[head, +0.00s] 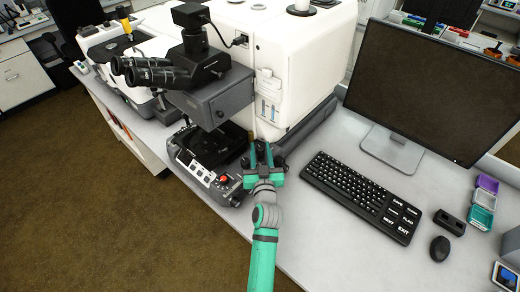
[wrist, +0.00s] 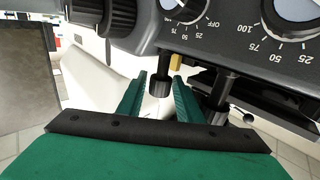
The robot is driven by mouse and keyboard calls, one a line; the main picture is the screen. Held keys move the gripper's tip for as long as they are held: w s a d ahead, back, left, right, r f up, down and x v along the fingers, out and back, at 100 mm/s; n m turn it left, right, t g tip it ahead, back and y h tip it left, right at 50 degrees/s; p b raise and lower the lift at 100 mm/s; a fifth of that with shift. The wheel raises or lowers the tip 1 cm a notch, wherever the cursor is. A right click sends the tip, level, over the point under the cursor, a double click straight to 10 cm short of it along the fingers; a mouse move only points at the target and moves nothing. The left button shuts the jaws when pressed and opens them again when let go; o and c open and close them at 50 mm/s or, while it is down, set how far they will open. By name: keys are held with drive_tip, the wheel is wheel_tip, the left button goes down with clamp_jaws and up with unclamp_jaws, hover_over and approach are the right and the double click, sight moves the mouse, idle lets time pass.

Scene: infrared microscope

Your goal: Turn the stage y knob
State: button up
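The microscope (head: 212,100) stands on the bench with its eyepieces toward the left and a stage (head: 222,142) low at its front. In the head view my gripper (head: 262,158) is at the right side of the stage, and the knobs there are hidden. In the wrist view my green gripper fingers (wrist: 160,84) are apart, with a short dark cylindrical knob (wrist: 160,86) hanging between them. Small gaps seem to show on both sides of it. A second dark knob (wrist: 218,92) hangs just right of the right finger. I cannot tell which knob is the stage y knob.
A control panel with a red button (head: 222,178) lies left of my gripper. A keyboard (head: 362,195), monitor (head: 432,85) and mouse (head: 440,248) are to the right. Dial housings (wrist: 235,25) and a large black knob (wrist: 117,17) are close above the fingers in the wrist view.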

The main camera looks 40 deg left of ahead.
drive_tip(key=shift+w+a, duration=0.1)
drive_tip(key=shift+c, duration=0.3)
drive_tip(key=c, duration=0.7)
